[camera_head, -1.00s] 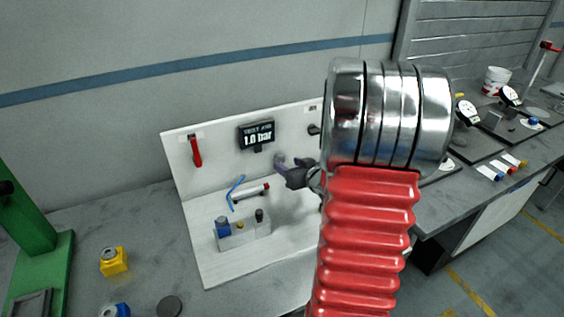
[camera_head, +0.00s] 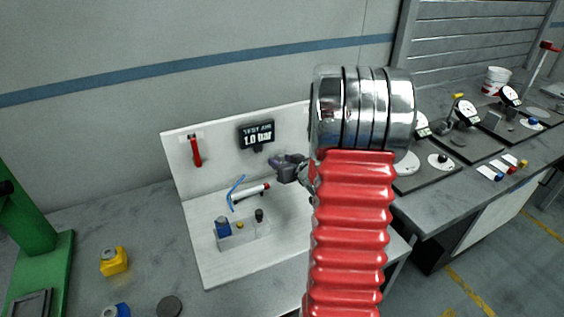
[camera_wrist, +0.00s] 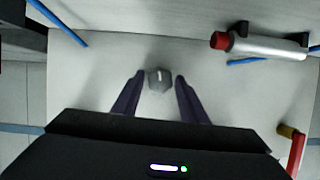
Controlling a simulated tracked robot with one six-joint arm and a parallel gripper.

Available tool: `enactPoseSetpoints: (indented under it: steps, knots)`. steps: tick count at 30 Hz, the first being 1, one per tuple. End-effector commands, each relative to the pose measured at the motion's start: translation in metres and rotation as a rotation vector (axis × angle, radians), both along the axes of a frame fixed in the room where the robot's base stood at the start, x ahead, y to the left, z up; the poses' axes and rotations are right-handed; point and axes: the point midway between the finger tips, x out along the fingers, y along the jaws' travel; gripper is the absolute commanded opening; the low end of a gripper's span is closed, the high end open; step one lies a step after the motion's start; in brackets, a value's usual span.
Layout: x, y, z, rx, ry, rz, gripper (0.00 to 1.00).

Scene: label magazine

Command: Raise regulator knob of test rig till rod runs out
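In the wrist view the regulator knob (camera_wrist: 158,80) is a small grey six-sided knob with a white mark on its face. It shows between the two purple fingers of my gripper (camera_wrist: 158,78), which are apart, with a gap on each side. How deep the fingers reach around it I cannot tell. In the head view my gripper (camera_head: 283,170) is at the white panel, right of the cylinder, and the knob is hidden. The test rig (camera_head: 222,269) carries a silver cylinder (camera_head: 250,192) with a red end; no bare rod length is clear. The display (camera_head: 257,135) reads 1.0 bar.
A red lever (camera_head: 196,151) hangs at the panel's upper left. A grey block (camera_head: 243,236) with a blue knob stands on the rig's base. A yellow part (camera_head: 114,262) and a green stand (camera_head: 40,250) are at left. Gauges (camera_head: 466,110) stand at right.

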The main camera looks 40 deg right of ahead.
Motion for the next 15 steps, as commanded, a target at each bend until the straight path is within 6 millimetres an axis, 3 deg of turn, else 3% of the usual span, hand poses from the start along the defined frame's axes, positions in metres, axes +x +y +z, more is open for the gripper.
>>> enactPoseSetpoints:
  steps: [15]
  knots:
    - [-0.0002, -0.0001, 0.0002, 0.0, 0.0, 0.0, 0.06]
